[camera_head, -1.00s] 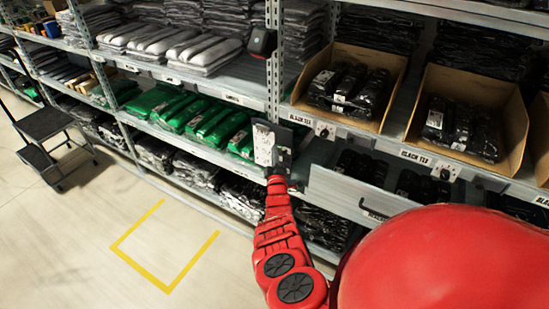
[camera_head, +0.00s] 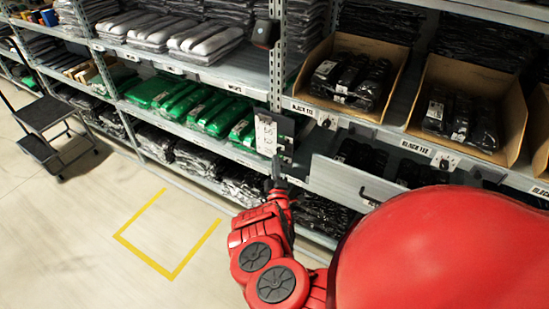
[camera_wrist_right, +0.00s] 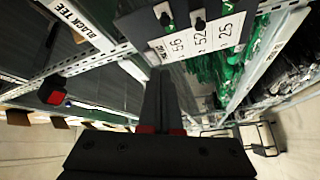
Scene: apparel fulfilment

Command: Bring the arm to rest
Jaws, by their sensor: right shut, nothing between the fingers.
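My right arm is red and reaches from the lower right toward the shelving in the head view. Its dark right gripper (camera_head: 277,171) is shut and empty, just below a numbered label plate (camera_head: 266,137) on the shelf upright. In the right wrist view, the shut right gripper (camera_wrist_right: 160,75) points up the picture, its fingers together. The label plate (camera_wrist_right: 200,38) shows there at the upper right, beside the fingertips; whether they touch it I cannot tell. My left gripper is not in view.
Shelving (camera_head: 235,72) stands ahead, with green packs (camera_head: 190,105) and black packs. Cardboard boxes (camera_head: 470,75) stand at the right above a grey drawer front (camera_head: 345,183). The floor inside the yellow marking (camera_head: 172,270) is clear.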

